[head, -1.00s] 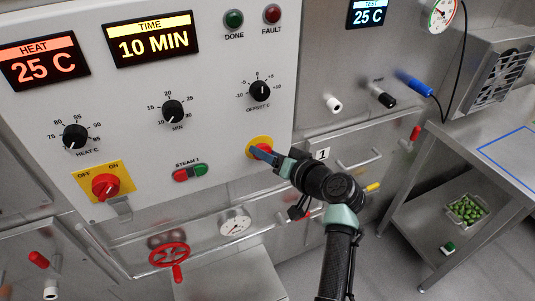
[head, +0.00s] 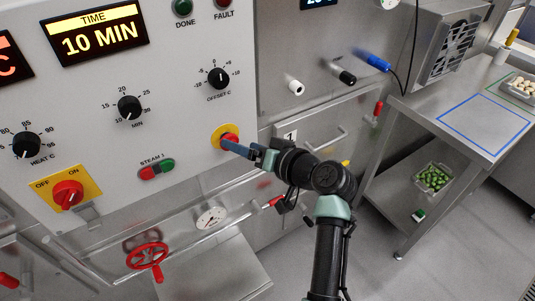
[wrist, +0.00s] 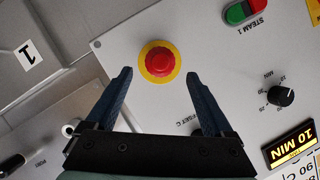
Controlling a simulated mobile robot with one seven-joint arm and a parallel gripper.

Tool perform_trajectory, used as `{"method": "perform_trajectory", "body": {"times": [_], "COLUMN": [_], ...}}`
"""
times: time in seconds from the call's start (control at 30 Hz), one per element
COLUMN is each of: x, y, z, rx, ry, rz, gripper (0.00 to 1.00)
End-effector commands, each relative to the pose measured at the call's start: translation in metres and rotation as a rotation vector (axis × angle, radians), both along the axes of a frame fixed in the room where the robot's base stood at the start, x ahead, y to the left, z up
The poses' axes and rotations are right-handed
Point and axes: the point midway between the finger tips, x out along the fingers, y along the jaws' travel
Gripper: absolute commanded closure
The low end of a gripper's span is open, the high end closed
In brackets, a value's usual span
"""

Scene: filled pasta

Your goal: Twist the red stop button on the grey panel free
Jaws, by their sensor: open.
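The red stop button (head: 230,133) sits in a yellow ring on the lower right of the grey panel (head: 190,40). In the wrist view the button (wrist: 159,62) shows whole, just above the middle. My gripper (wrist: 157,76) is open, with one blue finger to the left and one to the right of the button, and a gap on each side. Nothing is between the fingers. In the head view my gripper (head: 232,147) is in front of the button and hides its lower part. I cannot tell how far the fingertips are from the panel face.
The panel also bears the red and green STEAM 1 switch (head: 157,169), the OFFSET knob (head: 218,78) and the red OFF/ON switch (head: 67,195). A red valve wheel (head: 147,256) and a gauge (head: 211,217) are below. A steel table (head: 400,120) stands at the right.

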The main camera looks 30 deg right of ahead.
Motion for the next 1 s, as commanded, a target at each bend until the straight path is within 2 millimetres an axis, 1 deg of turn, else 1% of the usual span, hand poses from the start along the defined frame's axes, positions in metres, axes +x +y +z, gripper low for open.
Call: {"method": "perform_trajectory", "body": {"times": [0.03, 0.2, 0.3, 0.4, 0.6, 1.0], "x": [-0.011, -0.044, -0.059, -0.069, -0.077, -0.077], "y": [-0.003, -0.013, -0.016, -0.019, -0.020, -0.020], "z": [0.002, 0.014, 0.020, 0.023, 0.026, 0.027], "rx": [-0.002, -0.001, 0.000, -0.001, 0.001, 0.001], "ry": [0.000, -0.001, 0.000, -0.001, 0.000, 0.000], "rz": [-0.003, -0.004, -0.003, -0.003, 0.000, 0.000], "gripper": [0.14, 0.14, 0.14, 0.14, 0.14, 0.14]}}
